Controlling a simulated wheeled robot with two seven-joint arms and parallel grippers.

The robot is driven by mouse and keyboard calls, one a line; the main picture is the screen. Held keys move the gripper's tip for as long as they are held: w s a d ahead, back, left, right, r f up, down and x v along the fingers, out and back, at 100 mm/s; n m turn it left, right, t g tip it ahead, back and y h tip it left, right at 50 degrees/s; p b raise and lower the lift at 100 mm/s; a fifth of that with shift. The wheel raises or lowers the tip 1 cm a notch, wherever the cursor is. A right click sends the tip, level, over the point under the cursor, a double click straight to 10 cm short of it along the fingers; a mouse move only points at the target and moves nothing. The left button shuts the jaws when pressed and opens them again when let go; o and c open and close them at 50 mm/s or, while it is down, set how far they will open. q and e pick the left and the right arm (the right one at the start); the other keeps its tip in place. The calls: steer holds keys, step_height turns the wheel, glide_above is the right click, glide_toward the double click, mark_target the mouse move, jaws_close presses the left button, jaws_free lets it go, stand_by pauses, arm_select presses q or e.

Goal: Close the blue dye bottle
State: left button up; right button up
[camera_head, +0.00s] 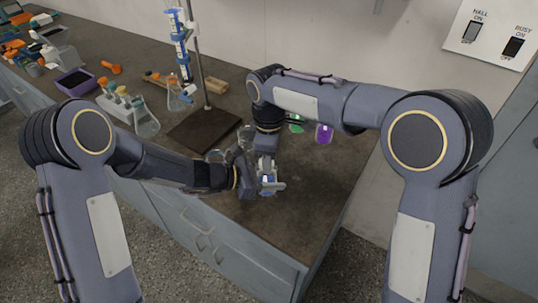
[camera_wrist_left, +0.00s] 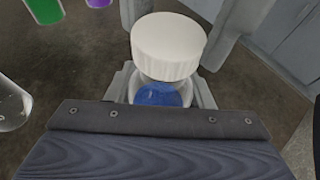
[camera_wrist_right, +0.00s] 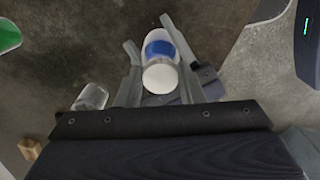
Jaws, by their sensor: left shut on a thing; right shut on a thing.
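The blue dye bottle (camera_wrist_left: 158,96), clear with blue inside, is between the fingers of my left gripper (camera_wrist_left: 162,92), which is shut on it. It also shows in the head view (camera_head: 267,179), above the counter's front part. A white ribbed cap (camera_wrist_left: 168,45) is over the bottle's mouth, between the fingers of my right gripper (camera_wrist_left: 185,22), shut on it. In the right wrist view the cap (camera_wrist_right: 160,77) is in line with the bottle. I cannot tell whether it is seated on the neck.
Bottles with green (camera_head: 296,125) and purple (camera_head: 324,133) contents stand behind the grippers. A stand base (camera_head: 203,130) and a flask (camera_head: 146,124) are to the left. The counter's right part is clear up to its edge.

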steer(key=shift+f, duration=0.2)
steer(key=m, duration=0.5)
steer(key=shift+s+a+m, duration=0.1)
steer(key=shift+s+m, duration=0.05)
steer(key=shift+m, duration=0.15)
steer(key=m, duration=0.4)
steer(key=shift+s+a+m, duration=0.1)
steer(key=shift+m, duration=0.2)
steer(key=m, duration=0.2)
steer(key=shift+f+m, duration=0.1)
steer(key=shift+m, duration=0.3)
steer(key=o, duration=1)
